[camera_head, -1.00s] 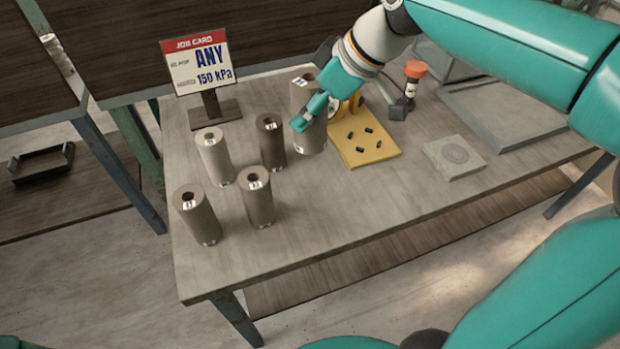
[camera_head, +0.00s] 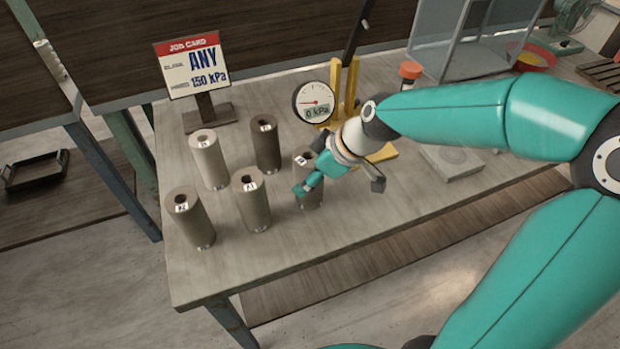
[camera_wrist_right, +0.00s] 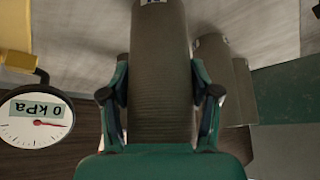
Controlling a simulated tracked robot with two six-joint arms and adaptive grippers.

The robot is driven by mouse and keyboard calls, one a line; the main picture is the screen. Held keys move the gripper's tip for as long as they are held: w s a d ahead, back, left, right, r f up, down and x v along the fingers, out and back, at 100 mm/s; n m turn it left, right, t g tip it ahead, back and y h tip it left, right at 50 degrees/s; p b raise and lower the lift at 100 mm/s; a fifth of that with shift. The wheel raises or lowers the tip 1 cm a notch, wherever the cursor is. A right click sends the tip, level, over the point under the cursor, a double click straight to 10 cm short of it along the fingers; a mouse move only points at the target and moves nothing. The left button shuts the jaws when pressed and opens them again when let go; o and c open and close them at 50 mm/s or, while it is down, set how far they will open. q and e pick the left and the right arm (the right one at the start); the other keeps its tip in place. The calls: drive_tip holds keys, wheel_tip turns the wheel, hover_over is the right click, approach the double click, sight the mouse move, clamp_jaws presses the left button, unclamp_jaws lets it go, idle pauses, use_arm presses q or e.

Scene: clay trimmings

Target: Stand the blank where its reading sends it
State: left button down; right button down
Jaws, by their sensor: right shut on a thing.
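My right gripper (camera_head: 308,186) is shut on a grey-brown cylindrical blank (camera_head: 304,157), which is upright; I cannot tell whether its base touches the table. The right wrist view shows this blank (camera_wrist_right: 160,70) between both fingers. Several similar blanks with top holes and small labels stand to its left: a pale one (camera_head: 209,163), a dark one (camera_head: 266,147), and two in front (camera_head: 192,222) (camera_head: 252,203). The job card (camera_head: 193,67) reads ANY and 150 kPa. The round gauge (camera_head: 313,102) reads 0 kPa, also in the wrist view (camera_wrist_right: 36,119). My left gripper is not in view.
A yellow stand (camera_head: 351,90) is beside the gauge, behind my right gripper. An orange-capped item (camera_head: 410,72) and a grey slab (camera_head: 450,162) are to the right. The table's front (camera_head: 300,255) is clear. A grey cabinet (camera_head: 475,40) stands at the back right.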

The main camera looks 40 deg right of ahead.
drive_tip(key=shift+w+f, duration=0.1)
drive_tip(key=shift+f, duration=0.5)
drive_tip(key=shift+c, duration=1.2)
unclamp_jaws()
drive_tip(key=shift+r, duration=0.1)
drive_tip(key=v, duration=1.2)
